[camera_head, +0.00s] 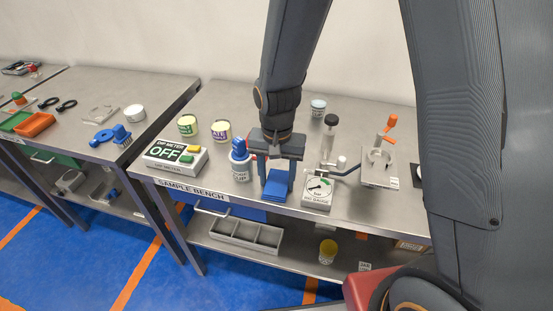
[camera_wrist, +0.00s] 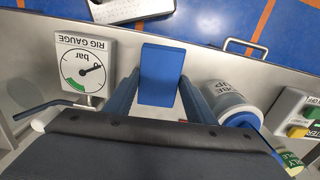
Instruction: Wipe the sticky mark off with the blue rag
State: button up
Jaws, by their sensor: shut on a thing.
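The blue rag (camera_head: 278,188) is a folded blue block between the fingers of my gripper (camera_head: 277,181), low over the front part of the sample bench (camera_head: 230,193). My gripper is shut on it. In the wrist view the rag (camera_wrist: 161,75) shows as a blue rectangle between the two blue fingers of my gripper (camera_wrist: 160,92), near the bench's front edge. I cannot tell whether the rag touches the bench top. I see no sticky mark in either view; the rag and gripper hide part of the bench.
The rig gauge (camera_head: 317,190) stands close right of the rag, a blue-topped bottle (camera_head: 240,161) close left. The DIP METER box (camera_head: 175,158) and two cans (camera_head: 187,125) are farther left. A stand with an orange handle (camera_head: 382,160) is at right.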

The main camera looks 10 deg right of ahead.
jog(key=shift+s+r+p, duration=0.25)
jog(key=shift+s+p, duration=0.05)
jog(key=shift+p, duration=0.1)
notch_tip(320, 180, up, 3)
jog(key=shift+p, duration=0.7)
notch_tip(320, 180, up, 5)
jog(key=p, duration=0.4)
jog(key=shift+w, duration=0.15)
jog(key=shift+f, duration=0.1)
